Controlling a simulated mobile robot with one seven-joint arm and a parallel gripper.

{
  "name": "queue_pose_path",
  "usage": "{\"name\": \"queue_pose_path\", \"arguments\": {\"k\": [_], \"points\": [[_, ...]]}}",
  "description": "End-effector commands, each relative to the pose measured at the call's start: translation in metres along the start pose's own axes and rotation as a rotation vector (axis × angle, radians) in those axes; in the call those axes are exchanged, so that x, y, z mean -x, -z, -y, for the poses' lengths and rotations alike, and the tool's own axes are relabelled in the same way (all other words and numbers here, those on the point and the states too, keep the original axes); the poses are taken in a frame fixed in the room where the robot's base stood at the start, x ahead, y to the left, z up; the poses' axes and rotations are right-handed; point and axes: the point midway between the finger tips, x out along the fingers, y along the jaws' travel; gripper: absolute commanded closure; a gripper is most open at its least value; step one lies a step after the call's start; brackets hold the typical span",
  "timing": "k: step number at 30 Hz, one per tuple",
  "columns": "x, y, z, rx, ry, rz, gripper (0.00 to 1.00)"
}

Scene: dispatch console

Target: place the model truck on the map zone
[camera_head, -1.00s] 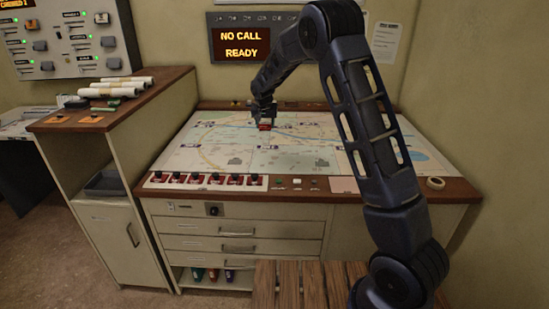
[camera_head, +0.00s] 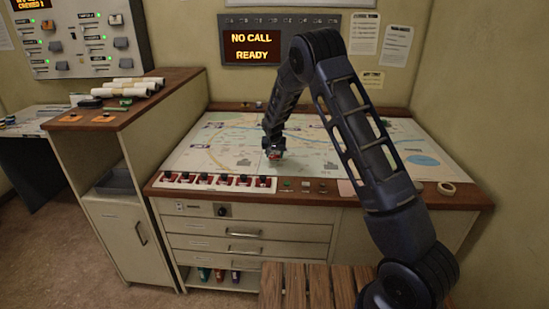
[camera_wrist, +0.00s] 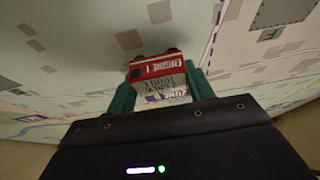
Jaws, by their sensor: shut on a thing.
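The model truck is a small red engine (camera_wrist: 157,67) with white "ENGINE 1" lettering, seen in the wrist view between two green fingertips. My gripper (camera_wrist: 161,88) is shut on it. In the head view my gripper (camera_head: 272,151) points down over the front middle of the map (camera_head: 215,145), with a bit of the red truck (camera_head: 275,157) at its tip. I cannot tell whether the truck touches the map. The map zone is not clearly made out.
A tape roll (camera_head: 447,188) lies at the right corner. A side cabinet (camera_head: 110,122) with paper rolls (camera_head: 133,84) stands at left. A slatted wooden surface (camera_head: 318,287) is in front. Much of the map is clear.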

Motion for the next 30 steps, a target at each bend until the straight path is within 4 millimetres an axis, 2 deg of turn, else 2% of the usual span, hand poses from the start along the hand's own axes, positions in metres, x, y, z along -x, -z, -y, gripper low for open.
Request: {"name": "queue_pose_path", "arguments": {"k": [4,15,16,19,30], "points": [[-0.0141,-0.0059,-0.0001,0.000,0.000,0.000,0.70],[-0.0173,-0.0074,-0.0001,0.000,0.000,0.000,0.70],[-0.0172,-0.0073,-0.0001,0.000,0.000,0.000,0.44],[-0.0170,-0.0072,-0.0001,0.000,0.000,0.000,0.26],[-0.0123,-0.0056,0.0001,0.000,0.001,0.000,0.26]]}}
